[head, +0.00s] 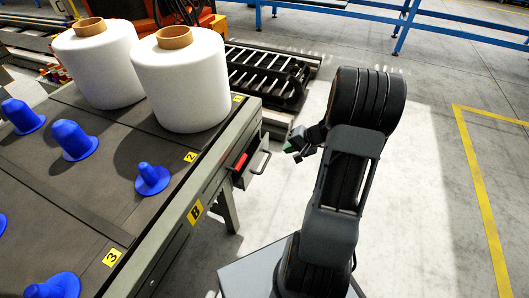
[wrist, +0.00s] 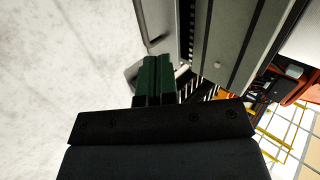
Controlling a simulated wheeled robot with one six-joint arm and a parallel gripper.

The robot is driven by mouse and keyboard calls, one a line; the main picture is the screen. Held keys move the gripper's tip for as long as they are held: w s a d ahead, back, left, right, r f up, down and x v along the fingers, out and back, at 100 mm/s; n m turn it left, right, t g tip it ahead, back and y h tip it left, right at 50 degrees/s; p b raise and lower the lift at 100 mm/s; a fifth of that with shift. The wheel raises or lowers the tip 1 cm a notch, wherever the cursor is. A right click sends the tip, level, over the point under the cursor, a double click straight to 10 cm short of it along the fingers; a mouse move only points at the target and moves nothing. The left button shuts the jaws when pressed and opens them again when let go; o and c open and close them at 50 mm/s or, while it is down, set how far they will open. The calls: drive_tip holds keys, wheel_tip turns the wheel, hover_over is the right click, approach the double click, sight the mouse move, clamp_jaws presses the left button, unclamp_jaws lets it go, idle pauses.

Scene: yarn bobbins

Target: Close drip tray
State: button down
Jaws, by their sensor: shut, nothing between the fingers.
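What looks like the drip tray (head: 244,172) sticks out from under the table's right end in the head view, near its far corner. It has a thin metal handle (head: 261,161) on its outer side and a red piece (head: 240,161) at its inner edge. My gripper (head: 289,149) is just to the right of the handle, apart from it as far as I can tell. In the wrist view the green fingers of my gripper (wrist: 154,62) are together with nothing between them. A grey metal edge (wrist: 157,22) lies just beyond the fingertips; I cannot tell whether they touch.
The table (head: 150,225) carries two large white bobbins (head: 182,82) and several blue cones (head: 152,178). A dark slatted rack (head: 262,75) stands behind the tray. The pale floor (head: 430,190) right of my arm is clear.

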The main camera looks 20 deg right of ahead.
sight(259, 153)
drive_tip(key=shift+m+t, duration=0.3)
drive_tip(key=shift+m, duration=0.1)
drive_tip(key=b+x, duration=0.1)
drive_tip(key=x, duration=0.3)
drive_tip(key=d+b+x, duration=0.1)
drive_tip(key=b+x, duration=0.1)
drive_tip(key=x, duration=0.2)
drive_tip(key=w+b+x, duration=0.1)
drive_tip(key=x, duration=0.3)
drive_tip(key=shift+w+d+f, duration=0.15)
drive_tip(key=shift+d+f, duration=0.05)
drive_tip(key=shift+d, duration=0.1)
drive_tip(key=shift+w+a+r+b, duration=0.1)
drive_tip(key=shift+w+a+b, duration=0.2)
drive_tip(key=shift+w+a, duration=0.25)
